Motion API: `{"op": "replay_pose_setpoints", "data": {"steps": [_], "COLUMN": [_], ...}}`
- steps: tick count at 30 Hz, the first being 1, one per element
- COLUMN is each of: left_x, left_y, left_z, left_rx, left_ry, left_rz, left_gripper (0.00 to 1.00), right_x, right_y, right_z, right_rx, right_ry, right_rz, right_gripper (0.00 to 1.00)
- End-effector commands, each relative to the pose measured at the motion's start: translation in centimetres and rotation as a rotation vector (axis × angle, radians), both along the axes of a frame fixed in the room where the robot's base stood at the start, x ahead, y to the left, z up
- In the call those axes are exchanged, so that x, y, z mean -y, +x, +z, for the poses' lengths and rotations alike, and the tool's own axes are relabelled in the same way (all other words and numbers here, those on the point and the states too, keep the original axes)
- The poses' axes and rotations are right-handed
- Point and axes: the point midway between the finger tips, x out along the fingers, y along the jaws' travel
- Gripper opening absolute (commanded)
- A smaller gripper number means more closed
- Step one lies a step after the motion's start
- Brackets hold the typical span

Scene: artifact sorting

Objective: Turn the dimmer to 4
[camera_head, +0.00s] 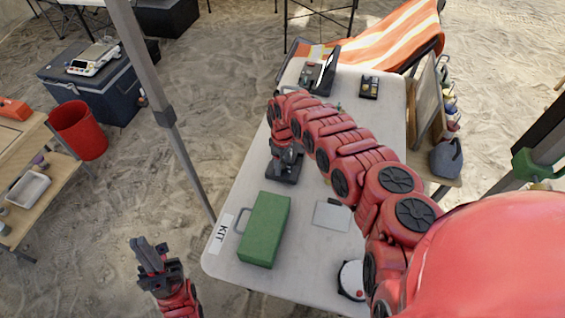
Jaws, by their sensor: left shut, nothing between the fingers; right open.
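My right arm reaches in from the right over the white table. My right gripper (287,158) points down, open, over a dark device (284,176) near the table's left edge. The gripper covers most of this device, and no dial or number can be read on it. I cannot tell whether it is the dimmer or whether the fingers touch it. My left gripper (151,256) is shut and empty, off the table at the lower left, above the sand.
The white table (232,190) holds a green case (265,229), a grey flat plate (332,216), a round white device (352,279), a small dark box (369,87) and a dark device with a screen (318,76). A grey pole (163,113) stands left of the table.

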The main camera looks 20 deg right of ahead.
Motion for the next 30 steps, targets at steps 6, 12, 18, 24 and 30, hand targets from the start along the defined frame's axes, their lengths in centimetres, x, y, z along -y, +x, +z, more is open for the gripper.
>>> {"op": "replay_pose_setpoints", "data": {"steps": [6, 12, 18, 24, 30], "left_x": [0.0, 0.0, 0.0, 0.0, 0.0], "left_y": [0.0, 0.0, 0.0, 0.0, 0.0], "left_z": [0.0, 0.0, 0.0, 0.0, 0.06], "left_rx": [0.0, 0.0, 0.0, 0.0, 0.0], "left_ry": [0.0, 0.0, 0.0, 0.0, 0.0], "left_rz": [0.0, 0.0, 0.0, 0.0, 0.0], "left_gripper": [0.0, 0.0, 0.0, 0.0, 0.0], "right_x": [0.01, 0.01, 0.01, 0.01, -0.01], "right_y": [0.0, -0.01, -0.01, -0.01, 0.0], "right_z": [-0.05, -0.05, -0.04, -0.05, -0.03], "right_rx": [0.0, 0.0, 0.0, 0.0, 0.0], "right_ry": [0.0, 0.0, 0.0, 0.0, 0.0], "right_rz": [0.0, 0.0, 0.0, -0.001, -0.031], "right_gripper": [0.64, 0.35, 0.0, 0.0, 0.0]}}
